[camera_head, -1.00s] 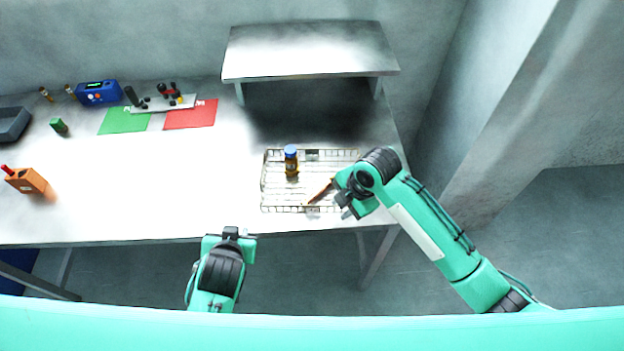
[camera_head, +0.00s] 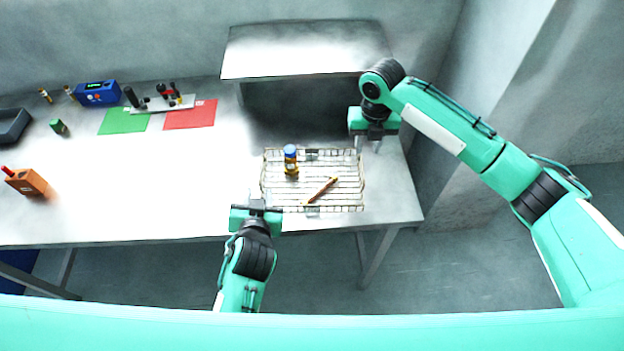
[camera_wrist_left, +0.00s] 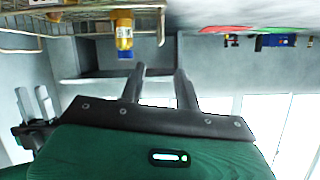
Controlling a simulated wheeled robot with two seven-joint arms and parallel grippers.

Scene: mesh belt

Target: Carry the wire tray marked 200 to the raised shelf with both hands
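The wire tray (camera_head: 335,210) lies on the table below the raised shelf (camera_head: 300,52); its marking is too small to read. An amber bottle with a blue cap (camera_head: 291,168) stands in it, and a brown stick-like object (camera_head: 322,189) lies at its right. The tray (camera_wrist_left: 75,13) and bottle (camera_wrist_left: 124,34) also show in the left wrist view, which is inverted. My left gripper (camera_head: 257,203) is at the tray's front left corner, its fingers apart and empty (camera_wrist_left: 160,80). My right gripper (camera_head: 370,147) is beside the tray's back right corner, fingers apart and empty.
Green (camera_head: 124,120) and red (camera_head: 191,114) mats, a blue device (camera_head: 98,93) and a metal plate with small parts (camera_head: 162,103) are at the back left. An orange block (camera_head: 27,182) stands at the far left.

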